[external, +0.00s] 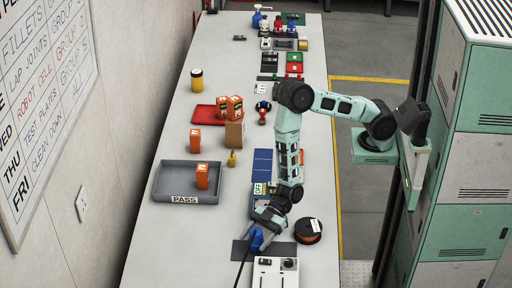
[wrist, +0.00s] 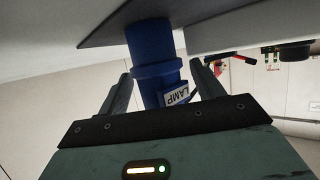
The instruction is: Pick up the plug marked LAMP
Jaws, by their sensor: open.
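The blue plug (external: 256,240) stands on a dark mat (external: 282,248) at the near end of the bench, with a black cable trailing from it toward the front edge. In the wrist view the blue plug (wrist: 155,72) shows a white label reading LAMP. My gripper (external: 261,226) is down at the plug. In the wrist view my gripper (wrist: 163,82) is open, with one finger on each side of the plug and a visible gap to each.
A white device (external: 270,274) is close in front of the plug. An orange-and-black spool (external: 308,231) lies to its right. A blue panel (external: 262,163) and a grey PASS tray (external: 173,194) with an orange block are farther back. The bench's left front is clear.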

